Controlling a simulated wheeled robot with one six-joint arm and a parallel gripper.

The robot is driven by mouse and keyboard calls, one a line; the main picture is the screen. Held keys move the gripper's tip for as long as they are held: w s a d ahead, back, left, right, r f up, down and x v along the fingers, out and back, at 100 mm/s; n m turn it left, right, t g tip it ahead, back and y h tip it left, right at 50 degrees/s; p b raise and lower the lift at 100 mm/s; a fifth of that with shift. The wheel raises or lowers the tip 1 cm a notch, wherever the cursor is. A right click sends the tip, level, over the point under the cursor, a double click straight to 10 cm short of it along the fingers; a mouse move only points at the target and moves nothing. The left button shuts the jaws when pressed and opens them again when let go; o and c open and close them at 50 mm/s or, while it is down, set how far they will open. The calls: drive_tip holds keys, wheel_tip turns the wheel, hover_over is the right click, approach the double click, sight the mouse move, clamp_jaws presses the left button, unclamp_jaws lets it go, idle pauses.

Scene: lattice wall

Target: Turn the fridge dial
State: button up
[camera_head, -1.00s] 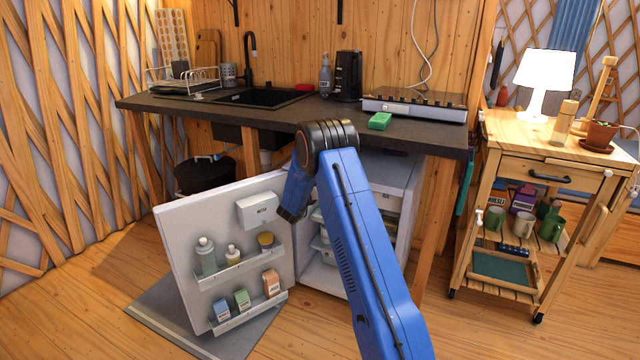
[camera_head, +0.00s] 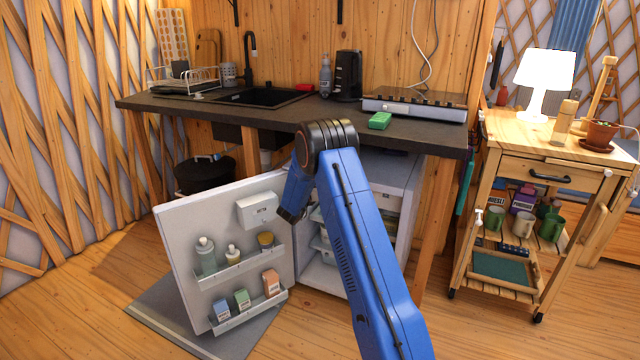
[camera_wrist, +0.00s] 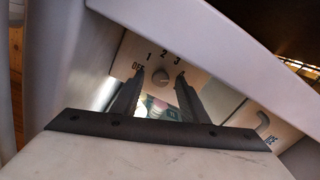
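The fridge dial (camera_wrist: 160,76) is a small round grey knob on a pale panel in the wrist view. The marks OFF, 1, 2 and 3 run around its upper side. My gripper (camera_wrist: 159,74) is open, with one dark fingertip left of the dial and one right of it. A gap shows between each fingertip and the dial; I cannot tell whether the tips reach its depth. In the head view the fridge (camera_head: 397,172) stands under the counter with its white door (camera_head: 180,240) swung open to the left. The dial and my fingers are hidden there.
The open door carries bottles and cartons on its shelves (camera_head: 240,318). The dark counter (camera_head: 300,112) lies above the fridge. A panel marked ICE (camera_wrist: 262,128) is right of the dial. A wooden trolley (camera_head: 530,165) stands at the right. Bare floor lies between.

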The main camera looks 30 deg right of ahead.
drive_tip(key=v, duration=0.7)
drive_tip(key=shift+s+a, duration=0.15)
drive_tip(key=shift+a, duration=0.05)
idle(0.4)
drive_tip(key=shift+s, duration=0.1)
